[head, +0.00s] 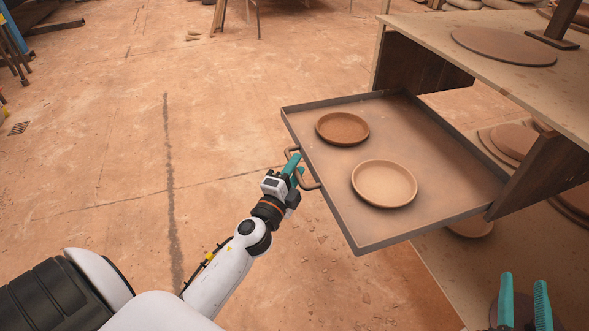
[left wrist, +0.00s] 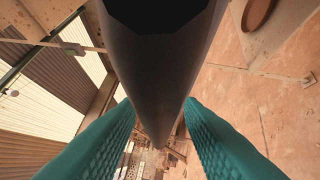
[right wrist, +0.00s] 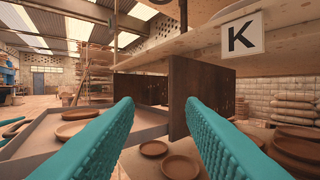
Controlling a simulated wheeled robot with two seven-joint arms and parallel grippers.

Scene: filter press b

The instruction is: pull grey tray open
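The grey tray (head: 440,185) is a shallow square drawer, pulled far out of the wooden shelf unit on the right. It also shows in the right wrist view (right wrist: 40,143). It carries two round clay dishes, a darker one (head: 342,128) and a lighter one (head: 384,183). Its handle (head: 311,184) is on the front edge. My left gripper (head: 292,164) is at this handle, and in the left wrist view the dark handle bar (left wrist: 160,60) lies between its teal fingers, against both. My right gripper (head: 525,305) is open and empty near the shelf's front.
The shelf top (head: 490,45) holds a round board (head: 503,46). A dark wooden side panel (head: 540,165) stands right of the tray. A lower shelf holds more clay dishes (right wrist: 180,167). A sign with K (right wrist: 242,36) hangs on the unit. The floor left of the tray is clear.

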